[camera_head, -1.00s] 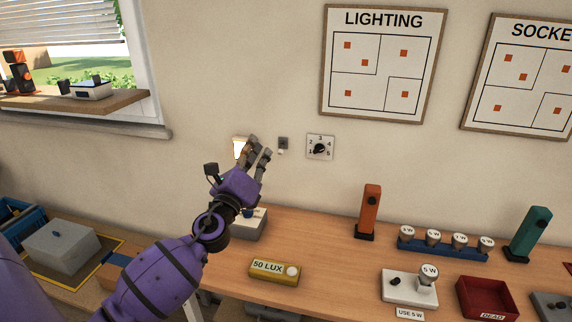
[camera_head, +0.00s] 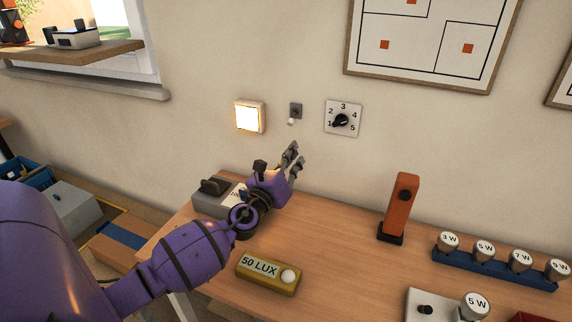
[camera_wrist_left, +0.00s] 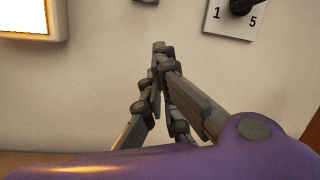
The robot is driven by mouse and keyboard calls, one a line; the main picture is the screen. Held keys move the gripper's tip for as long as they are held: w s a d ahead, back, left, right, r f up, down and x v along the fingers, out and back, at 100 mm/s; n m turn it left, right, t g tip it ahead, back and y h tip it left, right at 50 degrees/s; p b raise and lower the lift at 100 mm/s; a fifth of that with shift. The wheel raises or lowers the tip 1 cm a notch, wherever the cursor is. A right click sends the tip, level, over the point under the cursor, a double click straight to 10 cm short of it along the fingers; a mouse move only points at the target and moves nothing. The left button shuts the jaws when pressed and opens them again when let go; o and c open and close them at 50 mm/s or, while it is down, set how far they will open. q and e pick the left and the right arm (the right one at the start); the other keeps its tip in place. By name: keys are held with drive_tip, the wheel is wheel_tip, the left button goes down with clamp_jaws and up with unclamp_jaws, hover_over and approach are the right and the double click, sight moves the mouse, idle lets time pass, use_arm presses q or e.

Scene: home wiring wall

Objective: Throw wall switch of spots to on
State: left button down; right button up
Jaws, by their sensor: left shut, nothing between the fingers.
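A small grey toggle switch (camera_head: 295,112) is on the wall between a lit square panel (camera_head: 250,117) and a numbered dial (camera_head: 342,118). Its pale lever tip points down. No label on it is legible, so I cannot confirm that it is the spots switch. My left gripper (camera_head: 292,150) is shut and empty, below the toggle and apart from it. In the left wrist view the shut fingers (camera_wrist_left: 160,48) point up along the wall; the lit panel (camera_wrist_left: 25,16) and dial (camera_wrist_left: 235,14) show at the top edge. My right gripper is not in view.
The wooden bench (camera_head: 340,235) lies below. It holds a grey box (camera_head: 212,203) by my left wrist, a yellow "50 LUX" meter (camera_head: 268,273), an orange post (camera_head: 399,208) and a blue lamp rack (camera_head: 500,270). A framed board (camera_head: 350,72) hangs above right.

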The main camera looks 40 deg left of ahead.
sight(305, 142)
use_arm(q)
drive_tip(key=w, duration=0.3)
drive_tip(key=shift+w+a+r, duration=0.2)
drive_tip(key=shift+w+r, duration=0.1)
drive_tip(key=r, duration=0.1)
drive_tip(key=s+r+p, duration=0.1)
drive_tip(key=a+r+p, duration=0.1)
drive_tip(key=shift+s, duration=0.3)
drive_tip(key=shift+s+r, duration=0.15)
drive_tip(key=shift+s, duration=0.05)
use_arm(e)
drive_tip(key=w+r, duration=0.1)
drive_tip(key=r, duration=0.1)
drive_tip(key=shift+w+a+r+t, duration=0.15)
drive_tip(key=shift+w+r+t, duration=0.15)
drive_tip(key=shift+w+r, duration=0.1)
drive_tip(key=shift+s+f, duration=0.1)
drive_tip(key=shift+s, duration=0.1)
